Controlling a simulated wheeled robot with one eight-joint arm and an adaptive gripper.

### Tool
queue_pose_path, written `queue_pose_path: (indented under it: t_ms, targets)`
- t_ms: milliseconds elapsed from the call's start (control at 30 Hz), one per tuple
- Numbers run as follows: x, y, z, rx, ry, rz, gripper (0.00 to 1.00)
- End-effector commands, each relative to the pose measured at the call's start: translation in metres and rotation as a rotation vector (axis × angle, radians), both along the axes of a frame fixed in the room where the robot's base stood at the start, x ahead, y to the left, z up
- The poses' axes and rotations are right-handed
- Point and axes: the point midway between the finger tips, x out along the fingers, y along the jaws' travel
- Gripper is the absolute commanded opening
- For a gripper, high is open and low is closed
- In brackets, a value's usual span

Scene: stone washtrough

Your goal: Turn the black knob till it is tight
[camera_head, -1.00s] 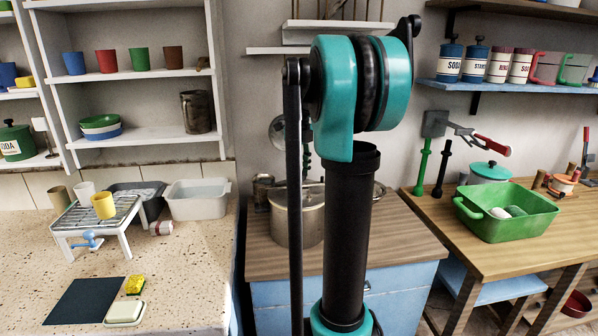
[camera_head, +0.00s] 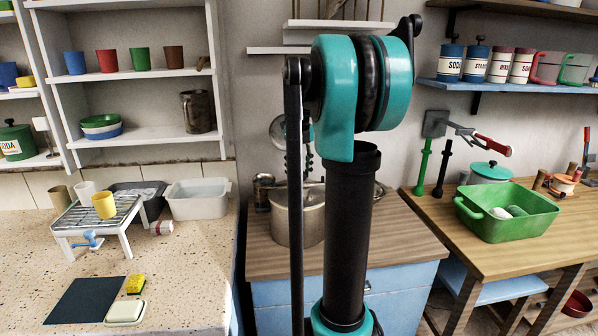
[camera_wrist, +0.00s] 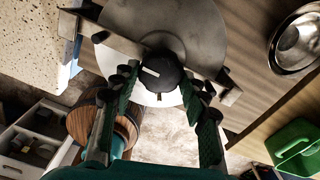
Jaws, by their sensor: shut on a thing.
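The black knob (camera_wrist: 162,73) with a white pointer line shows in the wrist view, in the middle of a grey metal disc (camera_wrist: 190,30). The pointer line slants toward the upper left. My gripper (camera_wrist: 160,79) has its green-padded fingers on both sides of the knob and is shut on it. In the head view my arm hides the knob and most of the gripper. Only a dark jointed part of it shows beside the arm, next to a grey disc edge (camera_head: 277,129).
A large pot (camera_head: 283,222) stands behind my arm on the wooden cabinet. A speckled counter (camera_head: 185,285) with a wire rack (camera_head: 130,215) is at the left. A green tub (camera_head: 505,225) sits on the right-hand table. In the wrist view, a metal bowl (camera_wrist: 297,45) lies at upper right.

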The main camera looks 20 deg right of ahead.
Motion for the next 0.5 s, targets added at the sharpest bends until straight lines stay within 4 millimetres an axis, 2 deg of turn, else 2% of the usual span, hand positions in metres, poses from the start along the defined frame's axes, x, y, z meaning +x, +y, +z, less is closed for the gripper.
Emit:
queue_pose_path:
  t_ms: [133, 167, 300, 500]
  targets:
    - [-0.0001, -0.0001, 0.0000, 0.000, 0.000, 0.000, 0.16]
    - [-0.0001, -0.0001, 0.0000, 0.000, 0.000, 0.000, 0.48]
    - [0.0000, -0.0001, 0.0000, 0.000, 0.000, 0.000, 0.65]
    - [0.0001, 0.0000, 0.0000, 0.000, 0.000, 0.001, 0.66]
